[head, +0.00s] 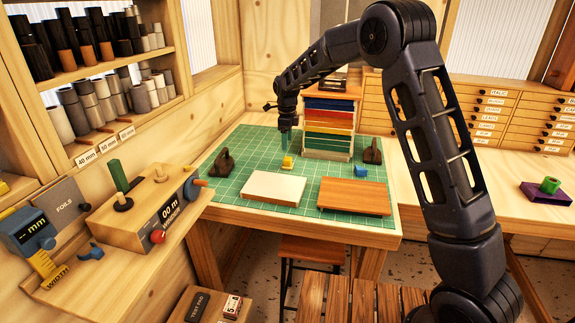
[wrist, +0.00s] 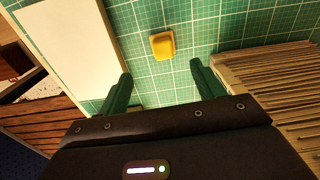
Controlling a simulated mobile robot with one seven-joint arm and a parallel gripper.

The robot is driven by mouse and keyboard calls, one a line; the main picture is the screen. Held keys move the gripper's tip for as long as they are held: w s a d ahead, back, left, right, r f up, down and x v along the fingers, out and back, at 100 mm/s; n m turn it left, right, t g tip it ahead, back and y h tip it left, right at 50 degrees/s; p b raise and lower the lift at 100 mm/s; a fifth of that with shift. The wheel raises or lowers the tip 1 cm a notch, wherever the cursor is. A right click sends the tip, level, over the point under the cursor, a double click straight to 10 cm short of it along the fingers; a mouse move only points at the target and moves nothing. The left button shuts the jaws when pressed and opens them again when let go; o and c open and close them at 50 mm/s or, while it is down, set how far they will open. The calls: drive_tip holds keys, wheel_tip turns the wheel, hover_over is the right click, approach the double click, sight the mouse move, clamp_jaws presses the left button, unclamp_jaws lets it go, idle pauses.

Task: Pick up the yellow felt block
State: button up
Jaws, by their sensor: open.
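The yellow felt block (head: 288,162) sits on the green cutting mat (head: 235,165) in the head view, behind the white board. In the wrist view the yellow felt block (wrist: 162,44) lies ahead of the fingertips, roughly centred between them, with bare mat around it. My gripper (head: 286,143) points down just above and behind the block in the head view. In the wrist view my gripper (wrist: 160,75) shows two green fingers spread apart with nothing between them. The block is apart from both fingers.
A white board (head: 273,188) and a brown wooden board (head: 354,196) lie in front. A blue block (head: 361,171) is to the right. Dark tools (head: 223,161) and (head: 372,151) stand at either side. A rack of coloured sheets (head: 329,125) stands close behind.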

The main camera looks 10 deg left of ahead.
sight(288, 158)
wheel_tip(288, 158, down, 5)
drive_tip(key=shift+f, duration=0.2)
drive_tip(key=shift+w+f, duration=0.15)
drive_tip(key=shift+f, duration=1.15)
drive_tip(key=shift+w+f, duration=0.1)
drive_tip(key=shift+f, duration=1.2)
drive_tip(key=c, duration=1.1)
drive_tip(key=shift+o, duration=0.2)
drive_tip(key=shift+r, duration=0.1)
